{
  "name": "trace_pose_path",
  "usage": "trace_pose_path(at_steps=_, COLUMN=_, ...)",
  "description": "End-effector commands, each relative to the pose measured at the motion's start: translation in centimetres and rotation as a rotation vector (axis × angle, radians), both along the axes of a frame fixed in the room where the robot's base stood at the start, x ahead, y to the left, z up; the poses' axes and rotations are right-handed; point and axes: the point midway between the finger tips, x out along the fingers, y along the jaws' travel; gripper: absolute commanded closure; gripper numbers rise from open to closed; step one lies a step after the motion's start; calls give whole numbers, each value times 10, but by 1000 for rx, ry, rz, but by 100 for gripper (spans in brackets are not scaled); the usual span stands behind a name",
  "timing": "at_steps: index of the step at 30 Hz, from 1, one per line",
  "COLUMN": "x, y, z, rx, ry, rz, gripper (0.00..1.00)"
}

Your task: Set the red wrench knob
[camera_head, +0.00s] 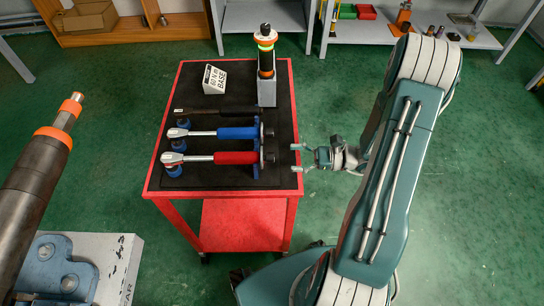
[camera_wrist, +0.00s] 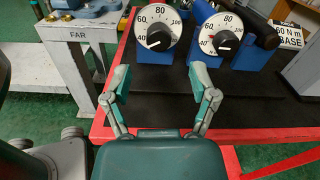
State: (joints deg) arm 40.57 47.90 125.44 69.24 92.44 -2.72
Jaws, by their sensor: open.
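The red-handled wrench (camera_head: 235,157) lies on the black cart top (camera_head: 210,98), nearest the front, its handle end toward my gripper. The blue-handled wrench (camera_head: 238,133) lies just behind it. In the wrist view, two white dials with dark knobs face me: the left dial (camera_wrist: 158,30) appears to belong to the red wrench, the right dial (camera_wrist: 220,35) to the blue one. Small pointer marks show at their lower parts; exact readings are unclear. My gripper (camera_head: 297,158) is open and empty, off the cart's right edge, apart from the knobs. In the wrist view its fingers (camera_wrist: 160,80) frame the left dial from below.
A sign (camera_head: 215,79) reading "60 N m BASE" and an upright tool with an orange ring (camera_head: 266,60) stand on the cart. A thin dark wrench (camera_head: 205,111) lies behind the blue one. A stand marked FAR (camera_wrist: 82,35) holds blue parts. Green floor right of the cart is open.

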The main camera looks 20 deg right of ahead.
Motion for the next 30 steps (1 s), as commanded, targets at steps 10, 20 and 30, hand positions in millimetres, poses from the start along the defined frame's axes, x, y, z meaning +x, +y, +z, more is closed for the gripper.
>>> trace_pose_path(at_steps=10, x=18, y=53, z=0, rx=-2, ry=1, rz=4, gripper=25)
trace_pose_path(at_steps=20, x=21, y=61, z=0, rx=-2, ry=1, rz=1, gripper=25)
trace_pose_path(at_steps=30, x=21, y=61, z=0, rx=-2, ry=1, rz=1, gripper=100)
